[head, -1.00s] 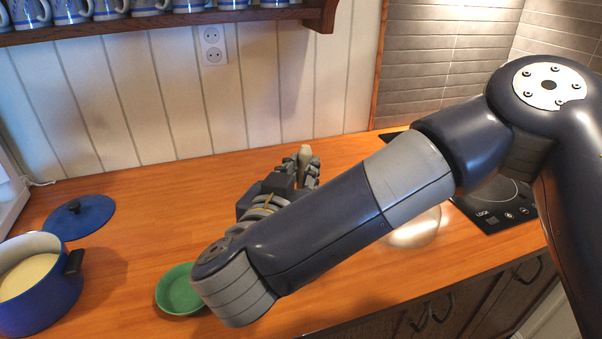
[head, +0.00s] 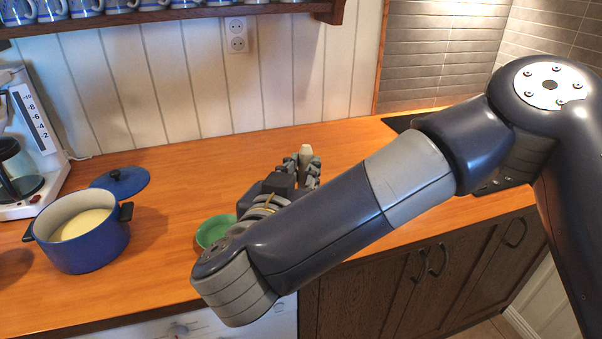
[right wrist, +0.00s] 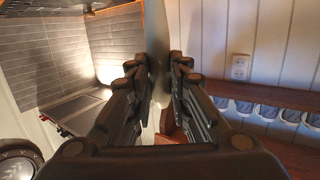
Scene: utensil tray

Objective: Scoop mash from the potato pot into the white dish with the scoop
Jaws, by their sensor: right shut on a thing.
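A blue pot (head: 100,245) with two dark handles stands on the counter at the left in the head view, open, with pale mash (head: 83,224) in it. My right gripper (head: 306,168) is above the counter at mid-picture, well to the right of the pot. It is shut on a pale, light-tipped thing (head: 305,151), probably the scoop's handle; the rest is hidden. In the right wrist view a thin pale piece stands between the fingers (right wrist: 160,90). I cannot make out a white dish. My left gripper is not in view.
A green bowl (head: 211,231) is partly hidden behind my right arm. A blue lid (head: 119,182) lies behind the pot. A coffee maker (head: 35,140) stands at the far left. A shelf of mugs (head: 150,16) hangs above. The counter between pot and green bowl is clear.

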